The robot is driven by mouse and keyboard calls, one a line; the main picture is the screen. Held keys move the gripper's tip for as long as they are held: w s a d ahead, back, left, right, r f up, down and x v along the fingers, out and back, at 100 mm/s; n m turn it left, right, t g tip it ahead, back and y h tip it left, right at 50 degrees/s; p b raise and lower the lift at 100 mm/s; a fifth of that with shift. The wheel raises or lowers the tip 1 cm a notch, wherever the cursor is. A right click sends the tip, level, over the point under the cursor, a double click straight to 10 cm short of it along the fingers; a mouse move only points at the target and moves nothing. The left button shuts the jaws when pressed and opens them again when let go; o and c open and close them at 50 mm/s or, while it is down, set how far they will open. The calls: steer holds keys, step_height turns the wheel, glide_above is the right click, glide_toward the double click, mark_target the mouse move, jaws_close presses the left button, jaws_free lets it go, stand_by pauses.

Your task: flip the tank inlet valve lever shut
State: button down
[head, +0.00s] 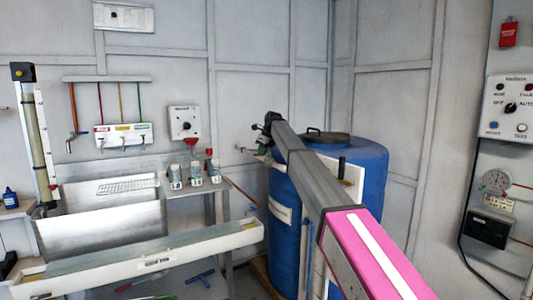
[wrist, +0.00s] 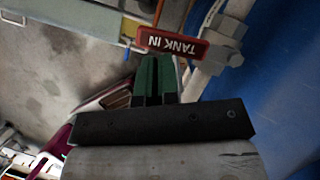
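The tank inlet valve lever (wrist: 170,40) is a red handle marked TANK IN, upside down in the wrist view. It lies nearly crosswise, tilted slightly down to the right, just beyond my fingertips. Its right end meets a grey valve body (wrist: 220,40) on a pale pipe. My gripper (wrist: 157,62) has green fingers side by side, apparently shut with nothing between them. I cannot tell whether the tips touch the lever. In the head view my gripper (head: 264,134) is at the left side of the blue tank (head: 283,235). The lever cannot be made out there.
The blue tank wall (wrist: 285,80) fills the right of the wrist view, close to the valve. A side table (head: 190,188) with several small bottles stands left of the tank. A long white trough (head: 150,262) crosses the lower left. A control panel (head: 510,108) hangs at the right.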

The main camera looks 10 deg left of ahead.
steer(key=shift+w+a, duration=0.1)
steer(key=shift+a, duration=0.45)
stand_by(0.4)
